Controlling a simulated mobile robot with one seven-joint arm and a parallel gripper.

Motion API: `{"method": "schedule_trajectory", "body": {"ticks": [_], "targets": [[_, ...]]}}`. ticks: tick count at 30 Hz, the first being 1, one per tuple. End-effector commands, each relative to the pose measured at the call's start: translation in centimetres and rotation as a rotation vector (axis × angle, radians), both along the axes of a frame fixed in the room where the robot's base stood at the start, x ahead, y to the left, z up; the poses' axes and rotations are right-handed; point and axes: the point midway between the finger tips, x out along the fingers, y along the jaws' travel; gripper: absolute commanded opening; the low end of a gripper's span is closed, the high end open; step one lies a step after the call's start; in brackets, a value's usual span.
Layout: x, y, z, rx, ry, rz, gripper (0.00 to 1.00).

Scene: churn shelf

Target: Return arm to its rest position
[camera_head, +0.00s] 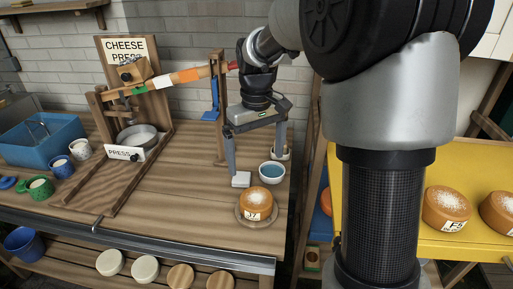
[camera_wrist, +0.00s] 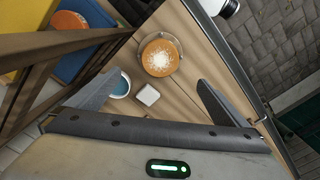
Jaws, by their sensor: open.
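My gripper (camera_head: 257,153) hangs from my arm above the right part of the wooden bench, fingers pointing down. It is open, and nothing is between its fingers. In the wrist view my gripper (camera_wrist: 152,92) has its two fingers spread wide. Below it are a white block (camera_head: 241,179), a small bowl with blue contents (camera_head: 271,172) and an orange cheese wheel (camera_head: 256,203) on a round plate. The white block (camera_wrist: 148,95) and the cheese wheel (camera_wrist: 160,57) also show in the wrist view, apart from the fingers.
The cheese press (camera_head: 135,120) with its striped lever stands left of my arm. A blue bin (camera_head: 42,143) and several mugs are farther left. A yellow shelf (camera_head: 478,243) with cheese wheels is at right. The bench's middle (camera_head: 180,185) is clear.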

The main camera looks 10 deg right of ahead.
Motion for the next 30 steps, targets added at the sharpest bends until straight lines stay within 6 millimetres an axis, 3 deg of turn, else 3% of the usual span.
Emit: {"method": "schedule_trajectory", "body": {"ticks": [5,8,11,15,19,24,30], "targets": [[-0.2,0.0,1.9,-0.001,-0.008,-0.002,0.99],[-1.4,0.0,4.3,-0.007,-0.036,-0.018,0.99],[-3.9,0.1,8.4,-0.013,-0.099,-0.049,0.99],[-9.1,0.0,14.0,-0.012,-0.211,-0.115,0.99],[-13.9,0.0,17.5,0.005,-0.317,-0.178,0.99],[-18.5,0.0,19.5,0.041,-0.426,-0.243,0.99],[-20.8,0.0,19.7,0.069,-0.485,-0.279,0.99]]}}
